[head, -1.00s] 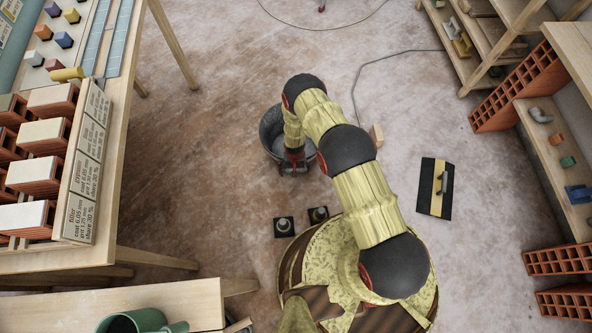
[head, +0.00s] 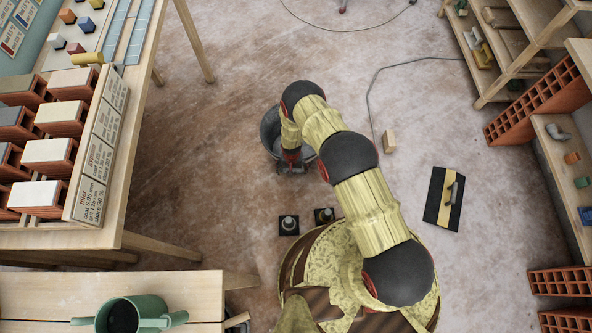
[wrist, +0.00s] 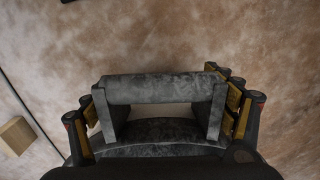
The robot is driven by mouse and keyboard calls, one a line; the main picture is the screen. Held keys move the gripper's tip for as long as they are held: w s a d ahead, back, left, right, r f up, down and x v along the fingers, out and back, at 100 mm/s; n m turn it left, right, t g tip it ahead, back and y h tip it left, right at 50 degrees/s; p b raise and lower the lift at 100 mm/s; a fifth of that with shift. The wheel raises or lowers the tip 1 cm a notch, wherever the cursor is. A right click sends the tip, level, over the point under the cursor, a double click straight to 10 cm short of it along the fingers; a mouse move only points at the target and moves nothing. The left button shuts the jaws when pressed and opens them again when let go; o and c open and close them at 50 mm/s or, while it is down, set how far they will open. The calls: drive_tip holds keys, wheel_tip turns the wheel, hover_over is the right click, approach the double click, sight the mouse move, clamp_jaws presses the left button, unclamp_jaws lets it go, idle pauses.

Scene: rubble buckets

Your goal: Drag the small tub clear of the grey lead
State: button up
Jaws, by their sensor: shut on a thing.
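The small tub (head: 268,133) is a round dark grey tub on the floor, partly hidden behind my arm in the head view. My gripper (head: 291,168) is at its near rim. In the wrist view, my gripper's fingers stand at both sides of the tub's grey bracket-shaped handle (wrist: 160,90), shut on it. The tub's curved rim (wrist: 160,130) shows below the handle. The grey lead (head: 373,85) lies on the floor to the right of the tub, with bare floor visible between them. It also shows at the left of the wrist view (wrist: 32,115).
A wooden block (head: 389,141) lies beside the lead's near end. A black and yellow float (head: 443,199) lies further right. A workbench (head: 140,190) with bricks stands left, shelves (head: 490,60) right. Another thin lead (head: 340,31) lies at the far end. Floor left of the tub is open.

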drive_tip(key=shift+a, duration=0.2)
drive_tip(key=shift+a, duration=3.1)
drive_tip(key=shift+a, duration=0.85)
drive_tip(key=o, duration=1.8)
drive_tip(key=shift+s+d, duration=0.1)
